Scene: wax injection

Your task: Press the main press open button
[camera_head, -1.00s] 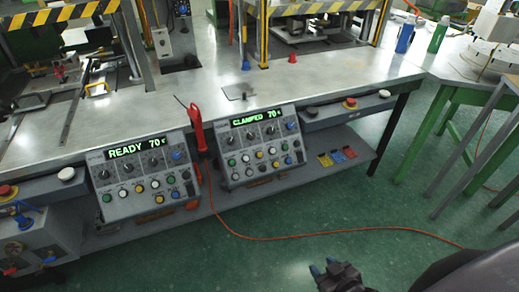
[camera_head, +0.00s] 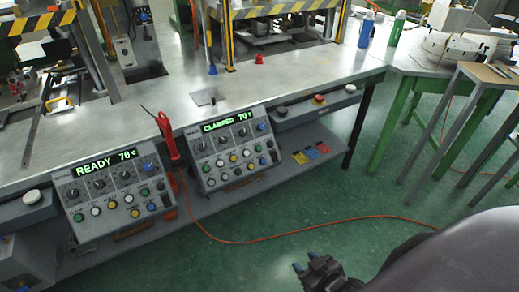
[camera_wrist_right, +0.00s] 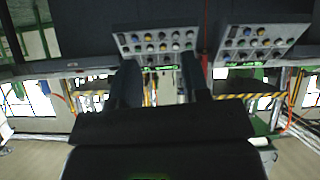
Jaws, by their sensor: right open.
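Two grey control panels with knobs and coloured buttons hang at the bench front. The left panel (camera_head: 110,192) reads READY 70; the right panel (camera_head: 233,154) reads CLAMPED 70. Button labels are too small to read, so I cannot tell which is the main press open button. My right gripper (camera_head: 305,267) is low over the floor, in front of the panels and apart from them. In the right wrist view my open gripper (camera_wrist_right: 160,75) is empty; a button panel (camera_wrist_right: 155,45) shows upside down beyond the fingers. My left gripper is not in view.
A red-handled tool (camera_head: 168,137) hangs between the panels, and an orange cable (camera_head: 300,233) trails over the floor. A shelf (camera_head: 285,165) lies under the metal bench (camera_head: 290,80). A table with green legs (camera_head: 395,130) stands at right.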

